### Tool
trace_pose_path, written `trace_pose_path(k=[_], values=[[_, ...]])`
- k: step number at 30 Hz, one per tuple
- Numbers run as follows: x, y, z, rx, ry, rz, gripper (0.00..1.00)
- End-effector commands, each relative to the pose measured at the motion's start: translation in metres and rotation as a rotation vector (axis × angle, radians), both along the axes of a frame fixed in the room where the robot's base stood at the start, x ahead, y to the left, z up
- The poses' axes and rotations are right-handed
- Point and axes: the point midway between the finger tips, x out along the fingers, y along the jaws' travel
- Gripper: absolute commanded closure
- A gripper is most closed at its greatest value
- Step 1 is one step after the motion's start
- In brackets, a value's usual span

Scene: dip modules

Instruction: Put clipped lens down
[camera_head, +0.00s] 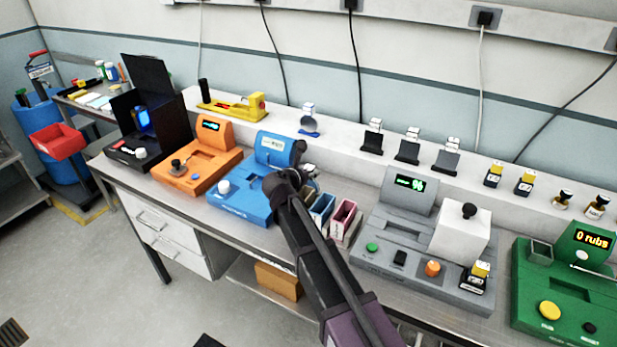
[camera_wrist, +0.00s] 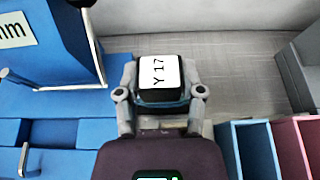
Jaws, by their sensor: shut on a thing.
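The clipped lens (camera_wrist: 160,80) shows in the wrist view as a dark clip with a white label reading "Y 17". A thin bluish edge shows along its lower side; most of the lens is hidden. My gripper (camera_wrist: 160,97) is shut on it, with one finger at each side. In the head view my gripper (camera_head: 309,174) is just right of the blue device (camera_head: 237,207), above the bench; my arm hides much of the held piece. The blue device also fills the left of the wrist view (camera_wrist: 60,130).
A blue bin (camera_wrist: 249,150) and a pink bin (camera_wrist: 292,147) stand right of my gripper. A grey device (camera_head: 400,258) is farther right.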

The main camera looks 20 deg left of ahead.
Motion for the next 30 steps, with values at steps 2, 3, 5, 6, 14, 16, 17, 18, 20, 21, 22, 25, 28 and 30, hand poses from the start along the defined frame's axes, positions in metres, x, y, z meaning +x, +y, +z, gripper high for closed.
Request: trace_pose_path(k=[2, 3, 5, 6, 14, 16, 17, 18, 20, 21, 22, 25, 28, 30], values=[[0.0001, -0.0001, -0.0034, 0.000, 0.000, 0.000, 1.00], [0.0001, -0.0002, -0.0034, 0.000, 0.000, 0.000, 1.00], [0.0001, -0.0002, -0.0031, 0.000, 0.000, 0.000, 1.00], [0.0002, -0.0002, -0.0028, 0.000, 0.000, 0.000, 1.00], [0.0004, -0.0004, -0.0044, 0.000, 0.000, -0.001, 1.00], [0.0004, -0.0005, -0.0063, 0.000, 0.000, -0.001, 1.00], [0.0003, -0.0005, -0.0071, 0.000, 0.000, -0.001, 1.00], [0.0004, -0.0005, -0.0057, 0.000, 0.000, -0.001, 0.38], [0.0004, -0.0006, -0.0055, 0.000, 0.000, -0.001, 0.20], [0.0004, -0.0005, -0.0055, 0.000, 0.000, -0.001, 0.15], [0.0004, -0.0005, -0.0055, 0.000, 0.000, -0.001, 0.15], [0.0005, -0.0006, -0.0055, 0.000, 0.000, -0.001, 0.15], [0.0005, -0.0007, -0.0055, 0.000, 0.000, -0.001, 0.15], [0.0005, -0.0007, -0.0055, 0.000, 0.000, -0.001, 0.15]])
